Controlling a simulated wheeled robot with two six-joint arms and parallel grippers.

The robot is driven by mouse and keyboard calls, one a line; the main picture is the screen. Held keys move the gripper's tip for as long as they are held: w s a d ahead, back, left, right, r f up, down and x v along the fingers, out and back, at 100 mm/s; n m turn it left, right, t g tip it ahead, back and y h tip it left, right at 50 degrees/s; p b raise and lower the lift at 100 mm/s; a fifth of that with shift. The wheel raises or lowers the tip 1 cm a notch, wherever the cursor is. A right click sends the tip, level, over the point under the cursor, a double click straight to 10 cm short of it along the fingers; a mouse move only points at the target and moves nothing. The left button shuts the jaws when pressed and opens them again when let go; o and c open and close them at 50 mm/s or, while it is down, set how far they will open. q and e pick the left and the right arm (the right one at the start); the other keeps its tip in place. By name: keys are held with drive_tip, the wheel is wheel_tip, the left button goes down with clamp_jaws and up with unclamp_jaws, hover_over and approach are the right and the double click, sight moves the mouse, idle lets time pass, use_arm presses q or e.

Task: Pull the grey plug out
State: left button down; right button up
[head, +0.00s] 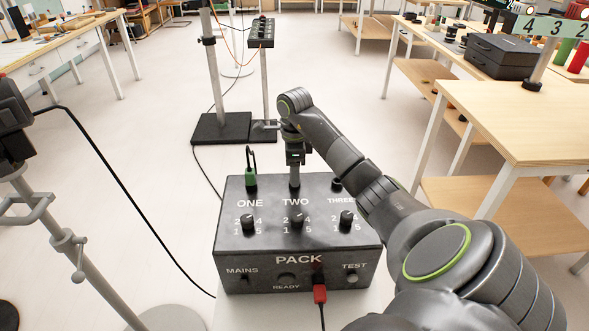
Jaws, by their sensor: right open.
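The black pack box (233,262) stands on a light surface in the lower middle of the head view. What looks like the grey plug (294,181) stands upright in the socket marked TWO, behind its knob. My right gripper (295,162) points straight down from above, its fingertips at the top of this plug. The jaws are open; whether they touch the plug I cannot tell. The gripper and wrist hide the plug's upper part. My left gripper is not in view.
A green plug (251,180) with a dark cable loop stands in socket ONE. A dark socket or plug (337,184) is at THREE, close to my right arm. A red plug (320,294) sits in the front face. A wooden table (530,115) stands to the right.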

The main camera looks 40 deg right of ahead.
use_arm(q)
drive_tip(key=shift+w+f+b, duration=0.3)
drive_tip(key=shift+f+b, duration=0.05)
use_arm(e)
drive_tip(key=shift+f, duration=0.65)
clamp_jaws()
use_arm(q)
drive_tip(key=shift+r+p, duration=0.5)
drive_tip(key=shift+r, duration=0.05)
use_arm(e)
drive_tip(key=shift+r, duration=0.5)
idle(0.5)
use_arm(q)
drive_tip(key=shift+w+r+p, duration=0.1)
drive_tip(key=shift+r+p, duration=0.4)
use_arm(e)
drive_tip(key=shift+r, duration=0.5)
